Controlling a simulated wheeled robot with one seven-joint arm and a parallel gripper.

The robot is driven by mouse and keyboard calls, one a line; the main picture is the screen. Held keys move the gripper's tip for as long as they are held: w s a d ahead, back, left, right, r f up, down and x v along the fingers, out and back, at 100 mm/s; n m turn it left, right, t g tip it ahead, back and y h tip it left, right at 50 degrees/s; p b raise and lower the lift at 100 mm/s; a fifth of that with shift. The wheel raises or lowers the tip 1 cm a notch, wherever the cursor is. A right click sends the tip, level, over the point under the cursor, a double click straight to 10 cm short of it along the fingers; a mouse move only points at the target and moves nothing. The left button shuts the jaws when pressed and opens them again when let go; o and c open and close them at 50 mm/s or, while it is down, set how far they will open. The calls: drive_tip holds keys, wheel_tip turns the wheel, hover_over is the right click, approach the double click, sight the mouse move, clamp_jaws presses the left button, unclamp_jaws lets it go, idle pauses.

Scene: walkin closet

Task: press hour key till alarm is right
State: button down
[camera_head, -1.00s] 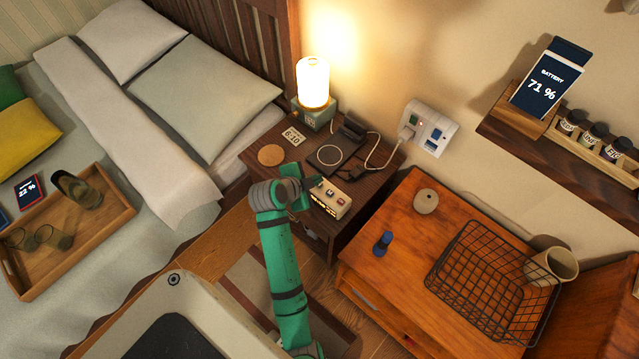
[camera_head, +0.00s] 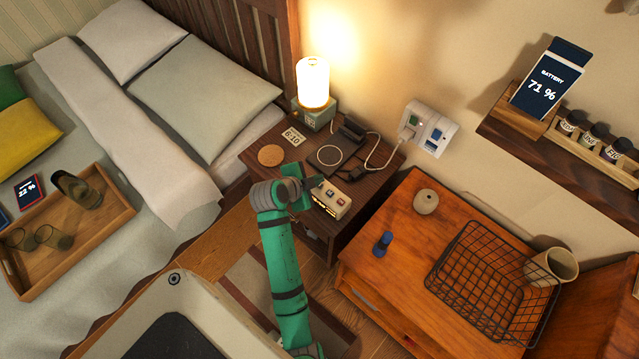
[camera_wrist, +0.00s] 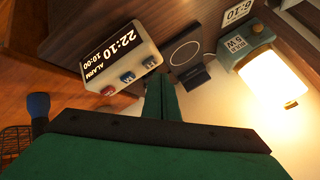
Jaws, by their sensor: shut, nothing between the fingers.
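The alarm clock (camera_head: 331,199) is a small cream box on the dark nightstand. In the wrist view the clock (camera_wrist: 140,50) shows 22:10, with an ALARM line below that seems to read 10:00. My gripper (camera_head: 314,181) is shut and empty beside the clock's far end. In the wrist view its fingertips (camera_wrist: 161,82) lie near the end blue key; contact cannot be told. A card (camera_head: 292,136) reads 6:10.
A lit lamp (camera_head: 313,83), a round coaster (camera_head: 271,155) and a charging pad (camera_head: 330,154) with cable share the nightstand (camera_head: 257,143). A wall socket (camera_head: 428,127) is behind. A wooden cabinet (camera_head: 390,275) with a wire basket (camera_head: 490,285) stands to the right.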

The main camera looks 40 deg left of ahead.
drive_tip(key=shift+s, duration=0.15)
idle(0.5)
drive_tip(key=shift+d+f, duration=0.1)
drive_tip(key=shift+f, duration=0.3)
drive_tip(key=shift+w+f, duration=0.2)
drive_tip(key=shift+f, duration=0.15)
idle(0.5)
drive_tip(key=shift+s+f, duration=0.1)
drive_tip(key=shift+s, duration=0.05)
idle(0.5)
drive_tip(key=shift+r, duration=0.85)
